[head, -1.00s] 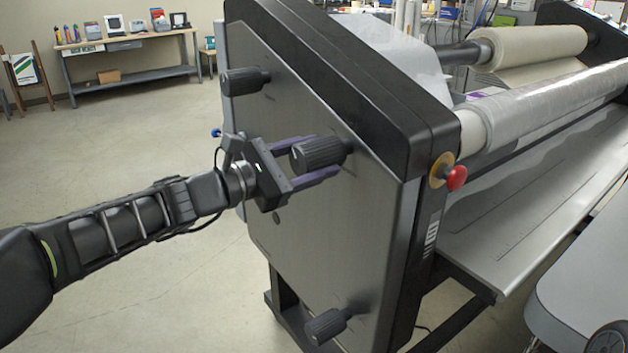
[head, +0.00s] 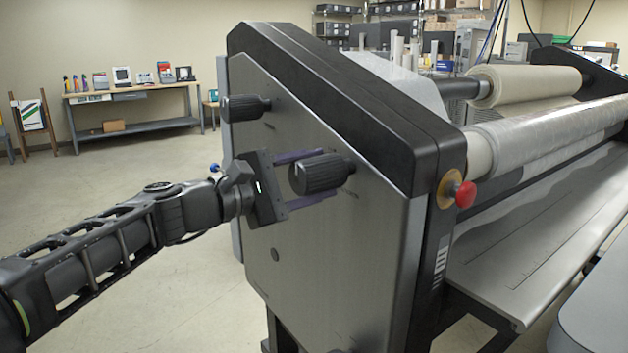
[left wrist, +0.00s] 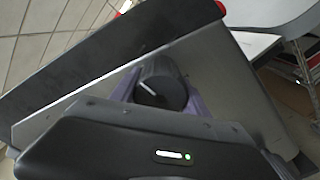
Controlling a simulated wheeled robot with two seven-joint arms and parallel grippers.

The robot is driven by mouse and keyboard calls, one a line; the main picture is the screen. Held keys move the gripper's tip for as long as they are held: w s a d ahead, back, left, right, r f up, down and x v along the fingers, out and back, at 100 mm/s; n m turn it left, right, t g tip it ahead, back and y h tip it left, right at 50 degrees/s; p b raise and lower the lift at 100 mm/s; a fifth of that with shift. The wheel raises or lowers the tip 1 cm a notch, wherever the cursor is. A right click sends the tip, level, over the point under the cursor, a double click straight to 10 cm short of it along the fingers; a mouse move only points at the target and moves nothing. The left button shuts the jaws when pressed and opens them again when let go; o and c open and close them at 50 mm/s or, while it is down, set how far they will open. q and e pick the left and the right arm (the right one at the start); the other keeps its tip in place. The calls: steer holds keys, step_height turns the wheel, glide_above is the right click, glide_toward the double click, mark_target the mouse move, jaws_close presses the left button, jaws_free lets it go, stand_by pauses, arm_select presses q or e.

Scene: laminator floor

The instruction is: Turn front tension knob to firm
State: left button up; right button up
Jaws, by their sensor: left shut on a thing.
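The front tension knob (head: 320,175) is a black ribbed knob on the grey side panel (head: 340,235) of the laminator. My left gripper (head: 312,177) comes in from the left, with its purple fingers shut on the knob, one above and one below. In the left wrist view the knob (left wrist: 161,88) shows its round end face with a white pointer line, between the purple fingers. The labels around the knob are too small to read. My right gripper is not in view.
Another black knob (head: 245,107) sits at the panel's upper left. A red emergency button (head: 464,194) is on the front corner. Film rolls (head: 525,84) lie to the right. A bench (head: 135,110) stands far back left, with open floor before it.

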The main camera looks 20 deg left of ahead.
arm_select(q)
steer(key=o, duration=1.4)
steer(key=shift+c, duration=0.2)
steer(key=v, duration=0.8)
